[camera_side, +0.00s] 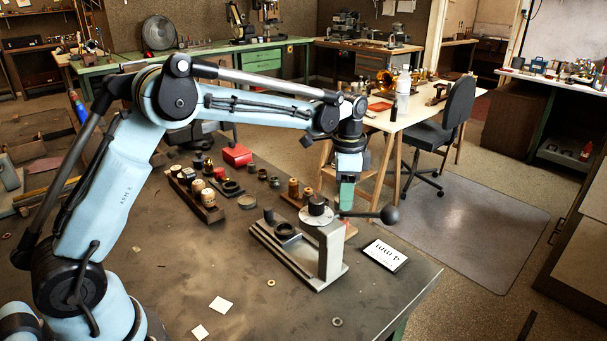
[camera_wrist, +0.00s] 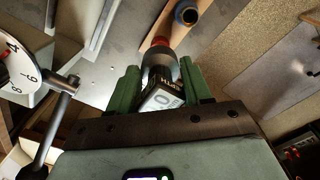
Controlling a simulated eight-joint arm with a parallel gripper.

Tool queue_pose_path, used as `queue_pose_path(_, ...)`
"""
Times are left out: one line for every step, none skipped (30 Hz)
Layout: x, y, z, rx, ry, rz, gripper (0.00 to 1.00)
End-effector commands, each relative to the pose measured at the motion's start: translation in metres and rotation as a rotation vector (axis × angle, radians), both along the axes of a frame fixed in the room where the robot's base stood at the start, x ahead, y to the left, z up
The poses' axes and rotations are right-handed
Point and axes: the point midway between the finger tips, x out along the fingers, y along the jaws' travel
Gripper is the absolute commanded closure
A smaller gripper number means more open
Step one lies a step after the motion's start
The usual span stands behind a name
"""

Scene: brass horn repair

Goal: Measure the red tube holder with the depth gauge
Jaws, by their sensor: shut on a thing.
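My gripper (camera_wrist: 166,85) has green fingers and is shut on the depth gauge (camera_wrist: 162,98), a dark body with a white lettered label. In the wrist view the gauge's grey cylindrical end points at the red tube holder (camera_wrist: 160,41), of which only a red rim shows past it. I cannot tell whether the two touch. In the side view my gripper (camera_side: 347,193) points down behind the lever press. A small red patch (camera_side: 351,229) shows below it beside the press frame, probably the holder; the gauge is not clearly visible there.
The lever press (camera_side: 330,250) with its dial and black-knobbed lever (camera_side: 388,214) stands close in front of my gripper. A wooden strip (camera_side: 290,201) carries other holders. A "4 mm" card (camera_side: 385,255) lies right of the press. The front of the bench is mostly clear.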

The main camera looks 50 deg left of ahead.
Motion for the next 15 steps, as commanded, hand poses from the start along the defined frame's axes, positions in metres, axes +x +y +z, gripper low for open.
queue_pose_path(0.000, 0.000, -0.001, 0.000, 0.000, 0.000, 0.89)
queue_pose_path(0.000, 0.000, -0.002, 0.000, 0.000, 0.000, 0.89)
queue_pose_path(0.000, 0.000, -0.003, 0.000, 0.000, 0.000, 0.89)
queue_pose_path(0.000, 0.000, -0.003, 0.000, 0.000, 0.000, 0.89)
queue_pose_path(0.000, 0.000, -0.004, 0.000, 0.000, 0.000, 0.89)
queue_pose_path(0.000, 0.000, -0.005, 0.000, 0.000, 0.000, 0.89)
queue_pose_path(0.000, 0.000, -0.006, 0.000, 0.000, 0.000, 0.89)
queue_pose_path(0.000, 0.000, -0.006, 0.000, 0.000, 0.000, 0.89)
queue_pose_path(0.000, 0.000, -0.007, 0.000, 0.000, 0.000, 0.89)
queue_pose_path(0.000, 0.000, -0.008, 0.000, 0.000, 0.000, 0.89)
queue_pose_path(0.000, 0.000, -0.009, 0.000, 0.000, 0.000, 0.89)
queue_pose_path(0.000, 0.000, -0.010, 0.000, 0.000, 0.000, 0.89)
queue_pose_path(0.000, 0.000, -0.010, 0.000, 0.000, 0.000, 0.89)
queue_pose_path(0.000, 0.000, -0.011, 0.000, 0.000, 0.000, 0.89)
queue_pose_path(0.000, 0.000, -0.012, 0.000, 0.000, 0.000, 0.89)
